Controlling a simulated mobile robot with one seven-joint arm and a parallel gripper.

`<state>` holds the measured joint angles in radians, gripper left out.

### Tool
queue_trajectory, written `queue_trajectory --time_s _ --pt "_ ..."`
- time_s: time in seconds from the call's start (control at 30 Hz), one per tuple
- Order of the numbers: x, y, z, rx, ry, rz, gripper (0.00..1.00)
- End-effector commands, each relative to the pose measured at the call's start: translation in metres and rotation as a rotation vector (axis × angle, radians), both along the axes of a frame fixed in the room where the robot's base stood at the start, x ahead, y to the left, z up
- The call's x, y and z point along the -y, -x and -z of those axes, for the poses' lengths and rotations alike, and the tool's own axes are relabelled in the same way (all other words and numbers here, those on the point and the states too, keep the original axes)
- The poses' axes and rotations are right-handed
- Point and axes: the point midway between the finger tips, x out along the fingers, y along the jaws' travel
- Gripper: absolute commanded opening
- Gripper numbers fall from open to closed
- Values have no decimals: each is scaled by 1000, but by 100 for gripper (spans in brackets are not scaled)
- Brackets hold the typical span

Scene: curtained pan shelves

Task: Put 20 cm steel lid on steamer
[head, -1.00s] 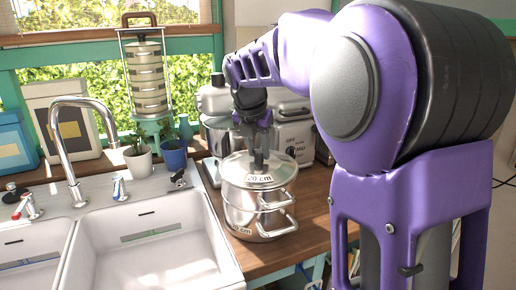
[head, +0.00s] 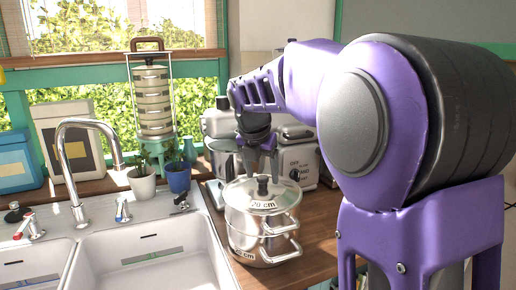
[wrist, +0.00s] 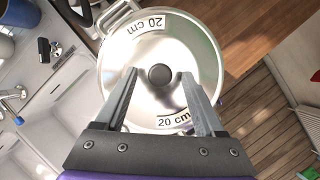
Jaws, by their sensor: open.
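The steel lid (head: 248,191) with a dark knob (head: 263,185) and a "20 cm" label lies flat on top of the steel steamer (head: 245,222), covering its opening. The steamer is a stacked pot with side handles, standing on the wooden counter. My gripper (head: 264,172) is open just above the lid, its fingers pointing down at the knob. In the wrist view the knob (wrist: 159,74) shows between the open fingertips (wrist: 160,75), with a gap on each side. The lid (wrist: 195,50) looks centred there. The steamer's interior is hidden.
A white double sink (head: 150,255) with a chrome tap (head: 65,150) lies left of the steamer. Metal pots and a cooker (head: 298,162) stand close behind it. A potted plant (head: 142,185) and a blue cup (head: 178,177) stand behind the sink.

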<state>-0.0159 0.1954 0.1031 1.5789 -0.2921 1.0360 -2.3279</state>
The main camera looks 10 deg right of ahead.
Motion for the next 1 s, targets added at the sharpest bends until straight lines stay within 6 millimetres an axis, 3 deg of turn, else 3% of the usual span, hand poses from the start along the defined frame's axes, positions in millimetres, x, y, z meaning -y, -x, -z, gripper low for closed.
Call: queue_trajectory --time_s 0.6,0.8,1.0 --pt "-27 49 -129 4 -1 -2 71" --pt "-31 57 -148 1 0 -1 71" --pt "-31 59 -151 1 0 0 71"
